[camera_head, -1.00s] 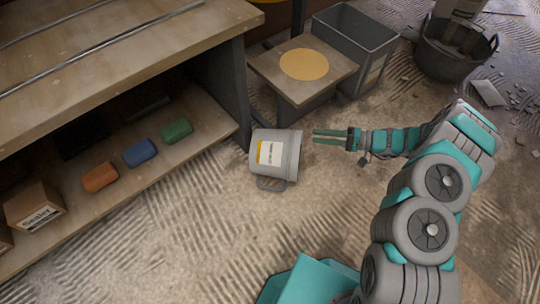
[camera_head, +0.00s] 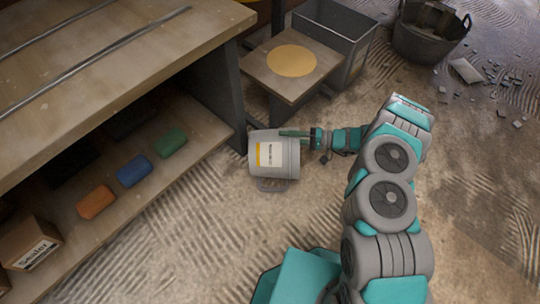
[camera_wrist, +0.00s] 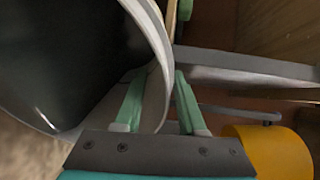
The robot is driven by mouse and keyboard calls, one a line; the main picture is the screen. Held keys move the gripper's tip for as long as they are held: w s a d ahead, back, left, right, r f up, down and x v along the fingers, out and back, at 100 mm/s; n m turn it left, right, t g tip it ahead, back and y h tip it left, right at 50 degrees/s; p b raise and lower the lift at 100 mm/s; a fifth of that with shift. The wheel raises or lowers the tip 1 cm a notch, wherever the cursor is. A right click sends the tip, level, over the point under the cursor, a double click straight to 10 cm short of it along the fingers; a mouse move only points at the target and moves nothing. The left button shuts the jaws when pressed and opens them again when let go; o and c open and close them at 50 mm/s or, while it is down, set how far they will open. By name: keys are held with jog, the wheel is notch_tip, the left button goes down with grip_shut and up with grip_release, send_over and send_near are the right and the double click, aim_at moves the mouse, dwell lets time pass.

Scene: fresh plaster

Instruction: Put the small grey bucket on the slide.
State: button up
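The small grey bucket (camera_head: 262,170) lies on its side on the floor, its mouth to the right and its handle at the near side. In the wrist view its dark inside and pale rim (camera_wrist: 150,40) fill the left. My gripper (camera_head: 283,135) is at the mouth end. In the wrist view my gripper (camera_wrist: 160,92) has its fingers apart, with the rim between them and gaps visible. A square wooden board with a yellow disc (camera_head: 262,70), seemingly the slide, stands just behind the bucket. I cannot confirm it is the slide.
A workbench (camera_head: 100,90) with a lower shelf stands left, holding orange, blue and green blocks (camera_head: 134,170) and a cardboard box (camera_head: 30,238). A grey bin (camera_head: 345,35) stands behind the board. A black tub (camera_head: 428,35) and rubble lie back right. Floor in front is clear.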

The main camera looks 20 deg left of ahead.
jog(key=shift+x, duration=1.5)
jog(key=shift+c, duration=0.2)
grip_shut()
